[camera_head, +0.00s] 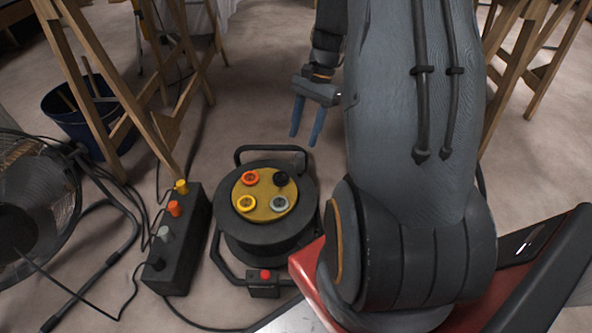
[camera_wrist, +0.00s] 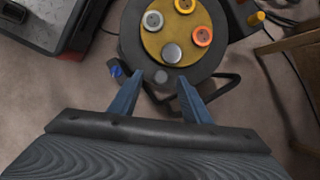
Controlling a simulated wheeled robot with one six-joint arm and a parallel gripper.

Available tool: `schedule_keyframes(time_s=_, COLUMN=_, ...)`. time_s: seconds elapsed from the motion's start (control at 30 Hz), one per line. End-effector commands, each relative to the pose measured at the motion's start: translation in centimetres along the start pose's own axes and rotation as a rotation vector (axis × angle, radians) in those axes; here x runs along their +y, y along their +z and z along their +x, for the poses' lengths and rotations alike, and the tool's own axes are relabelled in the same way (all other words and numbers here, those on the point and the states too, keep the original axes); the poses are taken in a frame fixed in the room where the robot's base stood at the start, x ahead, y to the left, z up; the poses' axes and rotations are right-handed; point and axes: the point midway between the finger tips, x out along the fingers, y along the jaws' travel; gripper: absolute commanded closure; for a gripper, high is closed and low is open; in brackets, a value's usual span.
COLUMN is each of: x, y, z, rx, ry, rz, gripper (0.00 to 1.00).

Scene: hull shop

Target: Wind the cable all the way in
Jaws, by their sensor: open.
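A black cable reel (camera_head: 306,210) stands on the floor, with a yellow disc (camera_head: 262,215) on top. The disc carries orange, yellow and grey round sockets and a dark round knob (camera_head: 281,178). The knob also shows in the wrist view (camera_wrist: 172,53), near the disc's lower edge. A black tube handle (camera_head: 270,149) rises at the reel's far side. My gripper (camera_head: 304,140) is open and empty above the far side of the reel. In the wrist view its blue fingers (camera_wrist: 161,88) point toward the reel, apart from the knob. Cable wound on the drum cannot be made out.
A black box (camera_head: 180,245) with several coloured plugs stands left of the reel. A small box with a red button (camera_head: 264,276) sits at the reel's front. A fan (camera_head: 30,200), a blue bucket (camera_head: 75,120) and wooden trestles (camera_head: 90,90) stand left. Loose cables cross the floor.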

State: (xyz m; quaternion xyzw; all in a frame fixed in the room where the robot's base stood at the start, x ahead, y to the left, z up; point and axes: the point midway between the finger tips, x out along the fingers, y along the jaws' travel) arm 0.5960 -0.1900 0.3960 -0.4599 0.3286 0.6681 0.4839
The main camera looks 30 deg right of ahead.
Motion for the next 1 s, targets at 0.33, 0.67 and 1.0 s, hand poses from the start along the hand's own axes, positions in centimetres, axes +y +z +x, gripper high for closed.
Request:
schedule_keyframes(time_s=0.33, x=-0.4, y=-2.9, z=3.4, rx=-0.025, ry=-0.017, rz=0.075, gripper=0.57)
schedule_keyframes(time_s=0.67, x=-0.5, y=-2.8, z=8.2, rx=-0.025, ry=-0.016, rz=0.074, gripper=0.57)
schedule_keyframes(time_s=1.0, x=-0.5, y=-2.6, z=10.4, rx=-0.024, ry=-0.017, rz=0.073, gripper=0.57)
